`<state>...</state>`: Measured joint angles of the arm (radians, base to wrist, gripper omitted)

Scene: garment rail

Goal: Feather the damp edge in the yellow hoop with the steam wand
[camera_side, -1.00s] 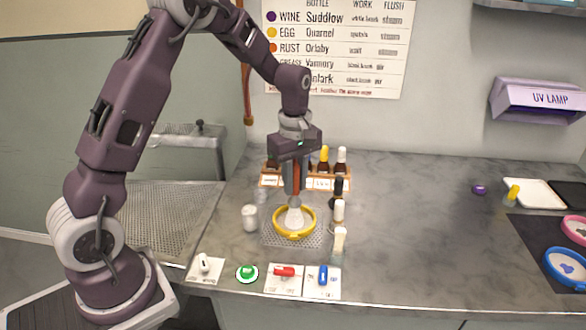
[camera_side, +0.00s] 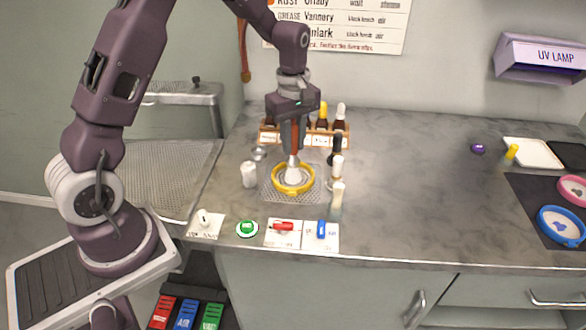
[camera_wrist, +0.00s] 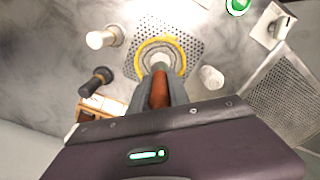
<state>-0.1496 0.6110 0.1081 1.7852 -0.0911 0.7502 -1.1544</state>
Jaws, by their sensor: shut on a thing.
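The yellow hoop (camera_side: 307,187) lies on the perforated plate (camera_side: 272,194) in the counter, with pale cloth inside it. My gripper (camera_side: 293,148) is above the hoop, pointing down, shut on the steam wand (camera_side: 294,168). The wand has a red-brown body and a pale tip that reaches down into the hoop. In the wrist view the wand (camera_wrist: 159,90) runs from my gripper (camera_wrist: 158,100) toward the hoop (camera_wrist: 182,50). The wand's tip hides part of the cloth. I cannot tell whether it touches the cloth, and no damp edge can be made out.
A white cup (camera_side: 249,174) stands left of the hoop. Several bottles and brushes stand close to its right, and a bottle rack (camera_side: 342,141) is behind. Switches and a green button (camera_side: 247,228) line the front. The blue hoop (camera_side: 561,242) is far right. The middle-right counter is clear.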

